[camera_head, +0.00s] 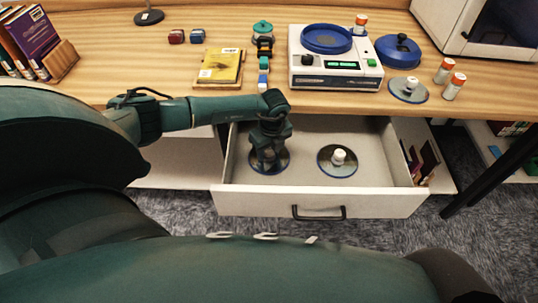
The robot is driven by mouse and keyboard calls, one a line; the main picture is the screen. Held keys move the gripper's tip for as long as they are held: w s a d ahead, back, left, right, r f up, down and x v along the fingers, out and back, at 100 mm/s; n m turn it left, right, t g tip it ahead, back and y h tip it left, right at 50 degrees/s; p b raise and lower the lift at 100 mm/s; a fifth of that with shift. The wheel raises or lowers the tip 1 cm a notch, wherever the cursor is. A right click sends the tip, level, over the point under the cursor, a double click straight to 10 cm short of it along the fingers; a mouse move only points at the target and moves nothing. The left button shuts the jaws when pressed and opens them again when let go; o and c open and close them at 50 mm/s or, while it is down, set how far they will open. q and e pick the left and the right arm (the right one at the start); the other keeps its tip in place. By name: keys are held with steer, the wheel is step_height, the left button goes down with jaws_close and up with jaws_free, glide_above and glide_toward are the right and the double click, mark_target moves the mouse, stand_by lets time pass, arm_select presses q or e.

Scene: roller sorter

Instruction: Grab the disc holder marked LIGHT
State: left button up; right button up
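An open white drawer (250,201) below the table holds two dark round discs. One disc holder, a disc (326,168) with a white knob, lies in the drawer's right half. My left gripper (268,160) points down into the drawer over the other disc (283,163), at the left. The gripper hides that disc's middle, and I cannot tell whether its fingers are around a knob. A third disc holder (399,92) with a white knob lies on the table at the right. No LIGHT marking is legible on any of them. My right gripper is not in view.
A white device (335,80) with a blue round bowl stands on the wooden table (120,75) behind the drawer. A blue round container (398,52) and orange-capped bottles (444,72) stand right of it. A yellow book (220,67) lies left.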

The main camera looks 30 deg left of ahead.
arm_select(q)
steer(key=c, duration=0.7)
steer(key=shift+r, duration=0.1)
